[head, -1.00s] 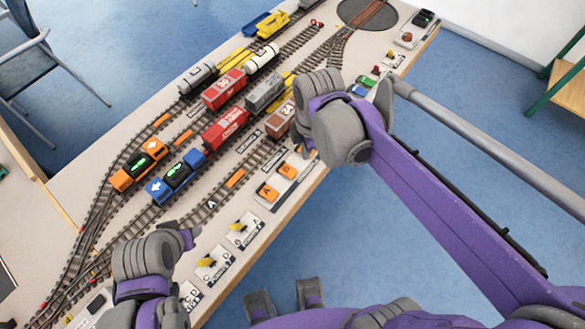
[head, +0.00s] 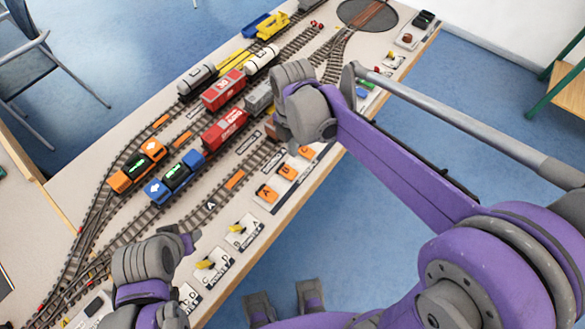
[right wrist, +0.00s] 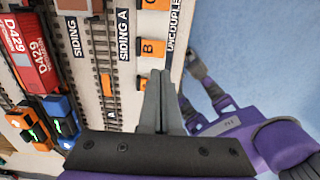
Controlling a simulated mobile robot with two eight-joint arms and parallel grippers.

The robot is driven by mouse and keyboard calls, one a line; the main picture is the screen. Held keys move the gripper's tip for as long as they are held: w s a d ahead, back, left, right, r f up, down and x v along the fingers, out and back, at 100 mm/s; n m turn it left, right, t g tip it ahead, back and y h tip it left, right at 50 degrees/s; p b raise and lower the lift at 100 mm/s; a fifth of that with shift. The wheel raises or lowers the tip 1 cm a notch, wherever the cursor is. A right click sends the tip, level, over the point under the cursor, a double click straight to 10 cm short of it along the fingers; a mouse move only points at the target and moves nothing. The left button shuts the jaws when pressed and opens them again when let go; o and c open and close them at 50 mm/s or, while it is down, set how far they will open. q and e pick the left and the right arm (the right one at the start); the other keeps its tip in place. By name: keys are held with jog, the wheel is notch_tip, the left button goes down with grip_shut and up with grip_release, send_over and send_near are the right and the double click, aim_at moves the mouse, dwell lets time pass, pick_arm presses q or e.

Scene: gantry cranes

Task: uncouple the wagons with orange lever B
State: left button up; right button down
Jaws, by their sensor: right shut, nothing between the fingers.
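Orange lever B (head: 286,172) stands on the uncoupling panel at the table's front edge, between orange lever A (head: 265,193) and orange lever C (head: 306,152). Lever B (right wrist: 152,47) also shows in the right wrist view, just beyond the tips of my right gripper (right wrist: 158,74), which is shut and empty. I cannot tell whether they touch. Lever A is partly hidden behind the fingers there. A red wagon (head: 224,130) stands on a track behind the blue locomotive (head: 175,178). My left gripper (head: 189,240) is above the table's lower left; its opening is unclear.
Other wagons, including another red one (head: 223,91) and a white tank wagon (head: 262,59), stand on parallel tracks. Yellow switch levers (head: 243,230) lie along the front edge. A turntable (head: 366,14) is at the far end. Blue floor is free beyond the edge.

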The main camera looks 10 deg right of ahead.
aim_at(292, 175)
notch_tip(292, 175, down, 11)
jog(key=shift+f+b, duration=0.1)
jog(key=shift+b, duration=0.35)
jog(key=shift+s+d+f+t+y+b, duration=0.1)
jog(key=shift+f+t+y+b, duration=0.2)
jog(key=shift+f+b, duration=0.15)
jog(key=shift+r, duration=0.1)
jog(key=shift+r+p, duration=0.65)
jog(key=shift+r, duration=0.2)
